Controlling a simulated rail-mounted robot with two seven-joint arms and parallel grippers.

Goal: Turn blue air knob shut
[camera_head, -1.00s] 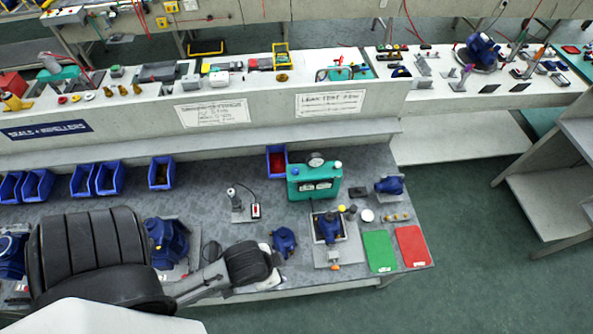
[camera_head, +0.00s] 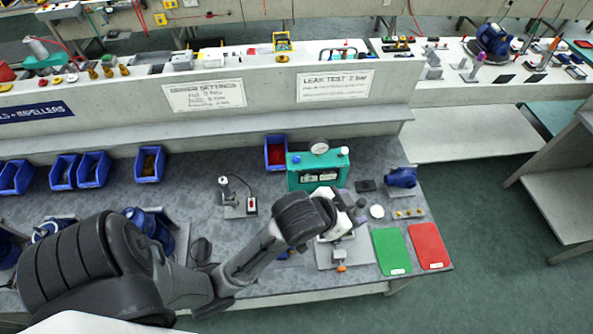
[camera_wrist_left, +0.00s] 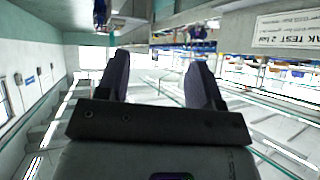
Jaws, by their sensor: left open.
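The teal leak tester (camera_head: 303,178) stands on the workbench with a round gauge (camera_head: 319,148) on top. My left gripper (camera_head: 357,212) is just in front of and below the tester, over the test fixture, and covers part of the tester's lower right. It is open; the left wrist view shows two spread fingers (camera_wrist_left: 157,62) with nothing between them. The knob cannot be made out in the left wrist view. My right gripper is not in view.
A green mat (camera_head: 390,250) and a red mat (camera_head: 428,246) lie to the right of the fixture (camera_head: 331,260). A blue pump (camera_head: 401,177) stands behind them. A red-filled blue bin (camera_head: 275,153) is left of the tester. A shelf wall rises behind.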

